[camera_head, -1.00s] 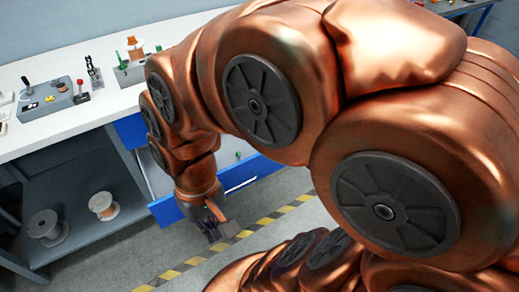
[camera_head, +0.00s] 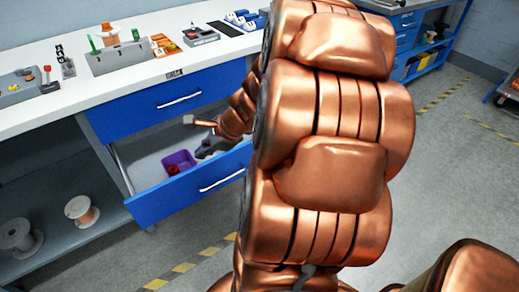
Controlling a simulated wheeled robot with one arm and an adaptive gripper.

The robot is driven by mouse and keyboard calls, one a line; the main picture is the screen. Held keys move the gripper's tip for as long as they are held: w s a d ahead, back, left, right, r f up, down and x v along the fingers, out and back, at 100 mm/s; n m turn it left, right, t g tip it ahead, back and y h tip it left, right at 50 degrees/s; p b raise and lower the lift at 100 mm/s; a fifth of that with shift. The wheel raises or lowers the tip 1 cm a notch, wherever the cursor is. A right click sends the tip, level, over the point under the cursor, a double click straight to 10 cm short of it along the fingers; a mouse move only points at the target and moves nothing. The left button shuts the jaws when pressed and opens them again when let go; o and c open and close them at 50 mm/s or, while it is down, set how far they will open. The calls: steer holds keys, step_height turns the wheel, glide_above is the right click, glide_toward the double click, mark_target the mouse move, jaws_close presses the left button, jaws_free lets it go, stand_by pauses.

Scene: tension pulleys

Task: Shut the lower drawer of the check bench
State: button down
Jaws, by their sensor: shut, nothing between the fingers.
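The check bench (camera_head: 60,110) has a white top and blue drawer fronts. Its lower drawer (camera_head: 155,203) stands pulled out, with a silver handle (camera_head: 221,179) on its front. Inside, a purple bin (camera_head: 180,156) holds something small and red. My gripper (camera_head: 207,151) is dark, small in view and shut with nothing held. It shows over the drawer's open interior, right of the purple bin and behind the top edge of the front. I cannot tell whether it touches the drawer. My arm hides the drawer's right end.
The upper drawer (camera_head: 140,111) is shut just above. Wire spools (camera_head: 82,211) sit on the lower shelf at left. Fixtures and trays (camera_head: 118,55) stand on the bench top. The floor in front, with a yellow-black stripe (camera_head: 190,266), is clear.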

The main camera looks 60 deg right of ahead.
steer(key=s+d+f+m+h+b, duration=0.2)
steer(key=s+d+f+m, duration=0.1)
steer(key=d+m, duration=0.3)
steer(key=s+d+f+m+t+h+b, duration=0.15)
steer(key=s+d+f+m, duration=0.25)
steer(key=d, duration=0.5)
steer(key=s+d+f+m+h+b, duration=0.2)
steer(key=s+d+f+m+h, duration=0.15)
steer(key=d, duration=0.35)
steer(key=w+d+f+b, duration=0.1)
steer(key=w+d+f, duration=0.1)
steer(key=w, duration=0.3)
steer(key=w+d+f+y+b, duration=0.1)
steer(key=w+f+b, duration=0.1)
steer(key=w+f, duration=0.2)
steer(key=shift+w+d+f+m, duration=0.2)
steer(key=shift+w+d+m, duration=0.25)
steer(key=shift+w, duration=0.4)
